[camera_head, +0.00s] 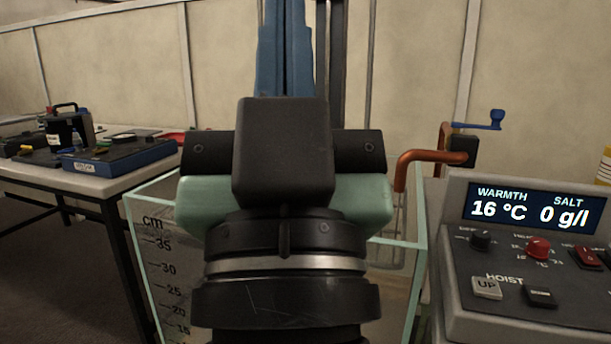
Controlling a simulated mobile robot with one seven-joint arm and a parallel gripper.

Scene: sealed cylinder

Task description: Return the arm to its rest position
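My arm fills the middle of the head view, with a dark round joint and a silver ring low down. Above it is the dark blocky end of the arm, where my gripper (282,150) is seen from behind. Its fingers do not show, so I cannot tell whether it is open or shut, or whether it holds anything. A pale green rounded part sits just under the dark block. The arm stands in front of a clear tank (160,262) with a cm scale and hides much of it.
A control panel (460,300) at the right reads 16 °C and 0 g/l and has hoist buttons. A copper pipe (420,157) and a blue crank (485,123) stand behind it. A table (110,184) with instruments is at the left. A blue column (284,60) rises behind my arm.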

